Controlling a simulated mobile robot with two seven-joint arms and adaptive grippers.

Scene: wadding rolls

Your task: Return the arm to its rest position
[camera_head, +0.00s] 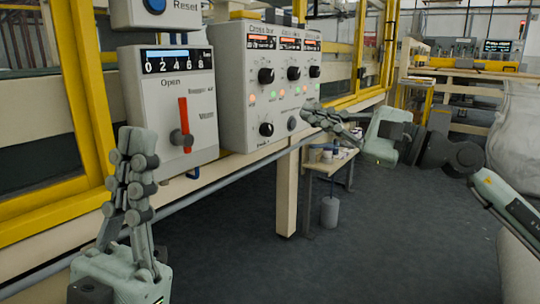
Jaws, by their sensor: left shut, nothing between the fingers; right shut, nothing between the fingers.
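My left gripper (130,160) points upward at the lower left. Its fingers are together with nothing between them, and it stands in front of the yellow frame, left of the control box with the red lever (184,122). My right gripper (308,115) reaches in from the right with my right arm (440,150) stretched across the view. Its fingers are shut and empty, pointing left near the lower right corner of the panel with knobs (272,80). From this view I cannot tell whether its tips touch the panel.
A yellow-framed machine (92,100) with a beige rail runs along the left. A small table (328,162) with small items stands behind, with a grey cylinder (329,211) by it. A large pale roll (515,120) is at the right edge.

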